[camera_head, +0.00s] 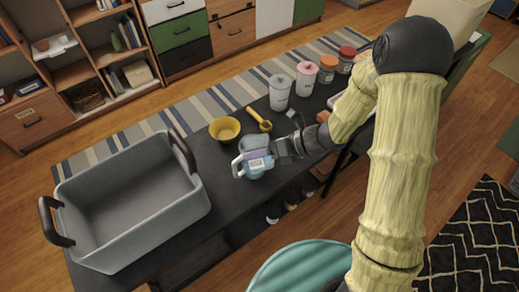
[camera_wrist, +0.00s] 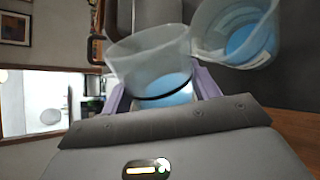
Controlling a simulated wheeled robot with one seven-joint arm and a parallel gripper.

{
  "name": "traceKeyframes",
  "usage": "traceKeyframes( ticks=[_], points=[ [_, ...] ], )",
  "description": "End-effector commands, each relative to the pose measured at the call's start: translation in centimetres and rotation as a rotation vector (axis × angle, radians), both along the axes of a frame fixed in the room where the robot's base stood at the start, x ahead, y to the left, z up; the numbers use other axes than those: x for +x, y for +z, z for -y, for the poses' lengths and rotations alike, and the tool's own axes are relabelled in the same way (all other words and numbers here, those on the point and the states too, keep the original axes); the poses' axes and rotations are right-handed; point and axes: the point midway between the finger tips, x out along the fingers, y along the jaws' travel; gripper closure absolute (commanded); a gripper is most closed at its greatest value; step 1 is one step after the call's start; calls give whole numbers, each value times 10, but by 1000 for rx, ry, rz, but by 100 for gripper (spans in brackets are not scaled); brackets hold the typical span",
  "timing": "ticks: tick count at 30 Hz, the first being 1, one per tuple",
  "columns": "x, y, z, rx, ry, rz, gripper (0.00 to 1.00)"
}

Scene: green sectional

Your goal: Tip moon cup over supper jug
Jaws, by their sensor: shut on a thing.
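My gripper (camera_wrist: 165,90) has purple fingers and is shut on a translucent cup with blue inside, which I take to be the moon cup (camera_wrist: 148,50). The wrist view appears rolled, with the table toward the right, so the cup seems tilted. Beside it on the right is a second translucent vessel with blue inside, probably the supper jug (camera_wrist: 215,30). I cannot tell whether they touch. In the head view my gripper (camera_head: 254,160) is over the dark table, where cup and jug overlap and are partly hidden by the fingers.
A large grey bin (camera_head: 94,242) with dark handles stands on the table (camera_head: 215,185) at left. A yellow bowl (camera_head: 225,129) and yellow scoop (camera_head: 259,119) lie behind my gripper. Several lidded jars (camera_head: 280,92) stand further back right. A teal chair (camera_head: 300,268) is in front.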

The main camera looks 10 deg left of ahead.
Motion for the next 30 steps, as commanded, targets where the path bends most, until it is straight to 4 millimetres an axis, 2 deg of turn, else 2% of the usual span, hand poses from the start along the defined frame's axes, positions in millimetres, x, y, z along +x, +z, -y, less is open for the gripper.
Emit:
traceKeyframes(
  ticks=[30],
  points=[
    [1,15,-1,-108,2,-188,64]
  ],
)
